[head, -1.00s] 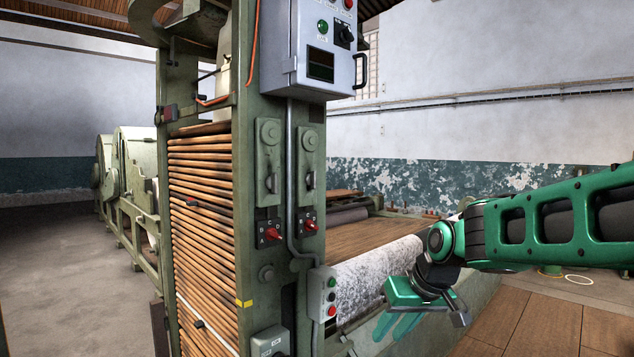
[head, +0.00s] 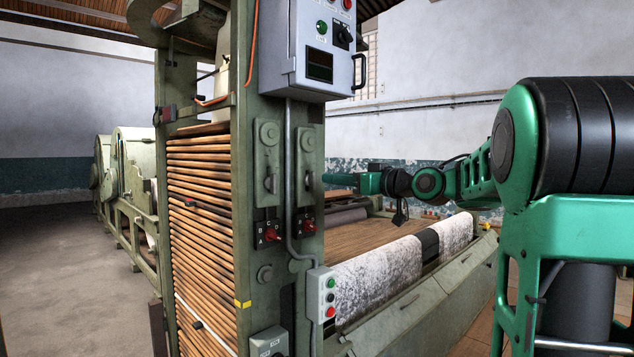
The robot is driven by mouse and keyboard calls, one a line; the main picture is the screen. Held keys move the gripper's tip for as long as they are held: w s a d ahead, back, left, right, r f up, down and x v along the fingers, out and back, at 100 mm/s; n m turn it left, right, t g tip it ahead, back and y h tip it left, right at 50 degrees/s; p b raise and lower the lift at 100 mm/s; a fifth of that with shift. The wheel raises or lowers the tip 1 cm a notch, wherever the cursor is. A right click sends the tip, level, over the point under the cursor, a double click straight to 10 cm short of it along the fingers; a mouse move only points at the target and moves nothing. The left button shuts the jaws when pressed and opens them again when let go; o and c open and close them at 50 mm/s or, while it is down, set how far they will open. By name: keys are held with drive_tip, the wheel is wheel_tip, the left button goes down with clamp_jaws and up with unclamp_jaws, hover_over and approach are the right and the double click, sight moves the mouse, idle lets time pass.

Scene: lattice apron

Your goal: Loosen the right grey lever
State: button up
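Two grey levers sit on green plates on the front of the machine's upright in the head view. The left grey lever (head: 268,184) and the right grey lever (head: 309,181) both look upright, each below a round boss. My gripper (head: 329,180) points left from the right side, at about the height of the right lever. Its green fingers appear just right of that lever's plate. I cannot tell whether they touch the lever or how far apart they are, as they are seen nearly end to end and small.
Red rotary switches (head: 270,234) (head: 308,226) sit below the levers. A grey conduit (head: 289,190) runs between the plates. A control box (head: 310,50) hangs above, and a small button box (head: 322,294) is below. A fuzzy white roll (head: 378,272) lies at right.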

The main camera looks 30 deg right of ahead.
sight(315, 176)
drive_tip(key=x, duration=0.7)
drive_tip(key=shift+c, duration=0.2)
clamp_jaws()
